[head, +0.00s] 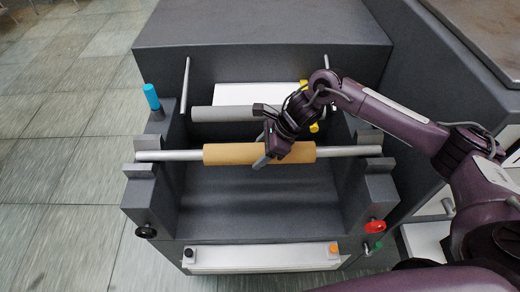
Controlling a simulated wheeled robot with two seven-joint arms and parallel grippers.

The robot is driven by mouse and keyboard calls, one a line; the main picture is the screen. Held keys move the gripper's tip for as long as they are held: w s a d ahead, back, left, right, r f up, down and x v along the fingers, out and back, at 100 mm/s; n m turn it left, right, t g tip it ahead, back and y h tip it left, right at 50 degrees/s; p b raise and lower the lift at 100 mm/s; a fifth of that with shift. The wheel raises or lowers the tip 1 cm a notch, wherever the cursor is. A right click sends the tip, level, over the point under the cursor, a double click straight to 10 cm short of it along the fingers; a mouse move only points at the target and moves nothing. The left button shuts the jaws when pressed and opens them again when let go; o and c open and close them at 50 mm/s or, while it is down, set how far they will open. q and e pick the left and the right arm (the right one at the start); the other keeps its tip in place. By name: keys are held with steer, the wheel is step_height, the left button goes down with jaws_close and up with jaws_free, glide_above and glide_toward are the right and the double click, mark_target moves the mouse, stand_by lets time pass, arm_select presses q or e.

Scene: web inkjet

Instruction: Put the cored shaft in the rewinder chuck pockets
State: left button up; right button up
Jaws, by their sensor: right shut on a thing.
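The cored shaft is a bare metal shaft (347,151) with a brown core (230,154) around its middle. It lies level across the machine, its ends over the left chuck pocket (148,143) and the right chuck pocket (370,137). I cannot tell whether the ends are fully seated. My right gripper (268,160) reaches in from the right and is shut on the brown core, right of its centre. The fingers and wrist hide part of the core. My left gripper is not in view.
A grey roller (225,113) and a white panel (260,95) sit behind the shaft. A cyan-topped post (152,97) stands at the left. A black knob (146,231) and a red knob (376,227) are on the front. Tiled floor (60,180) is clear at left.

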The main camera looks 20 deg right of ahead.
stand_by(0.3)
steer(key=shift+f, duration=0.1)
steer(key=o, duration=1.6)
steer(key=p+v, duration=0.4)
steer(key=v, duration=0.8)
steer(key=shift+s, duration=0.1)
